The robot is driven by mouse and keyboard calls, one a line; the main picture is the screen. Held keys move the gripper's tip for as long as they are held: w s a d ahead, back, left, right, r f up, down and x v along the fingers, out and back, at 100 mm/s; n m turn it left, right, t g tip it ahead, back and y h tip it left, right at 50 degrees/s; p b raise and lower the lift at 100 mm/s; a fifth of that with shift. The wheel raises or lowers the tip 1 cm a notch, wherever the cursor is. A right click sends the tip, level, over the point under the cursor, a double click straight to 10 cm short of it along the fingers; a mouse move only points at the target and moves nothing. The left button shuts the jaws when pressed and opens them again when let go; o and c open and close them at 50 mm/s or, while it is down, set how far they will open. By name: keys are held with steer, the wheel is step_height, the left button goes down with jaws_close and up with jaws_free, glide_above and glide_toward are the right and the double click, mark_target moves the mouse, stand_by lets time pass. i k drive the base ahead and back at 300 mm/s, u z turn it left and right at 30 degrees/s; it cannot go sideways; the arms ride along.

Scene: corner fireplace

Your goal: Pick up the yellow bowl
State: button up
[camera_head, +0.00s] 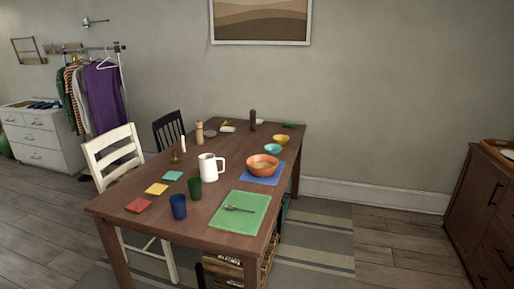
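The yellow bowl (282,139) is small and sits on the wooden table (150,217) near its far right edge. It stands just behind a teal bowl (273,149), close to it; I cannot tell if they touch. An orange bowl (262,165) with food in it stands in front of them on a blue mat (258,180). My gripper does not show in this view.
A white pitcher (208,167), blue cup (179,206), green cup (195,188) and green mat (240,212) occupy the table's nearer part. A white chair (112,160) stands at left, a brown cabinet (480,205) at right. Floor between table and cabinet is clear.

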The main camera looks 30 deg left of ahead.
mark_target(277, 138)
steer(key=u, duration=4.45)
steer(key=i, duration=0.1)
steer(key=z, duration=3.2)
steer(key=k, duration=0.9)
steer(key=z, duration=0.2)
steer(key=i, duration=0.75)
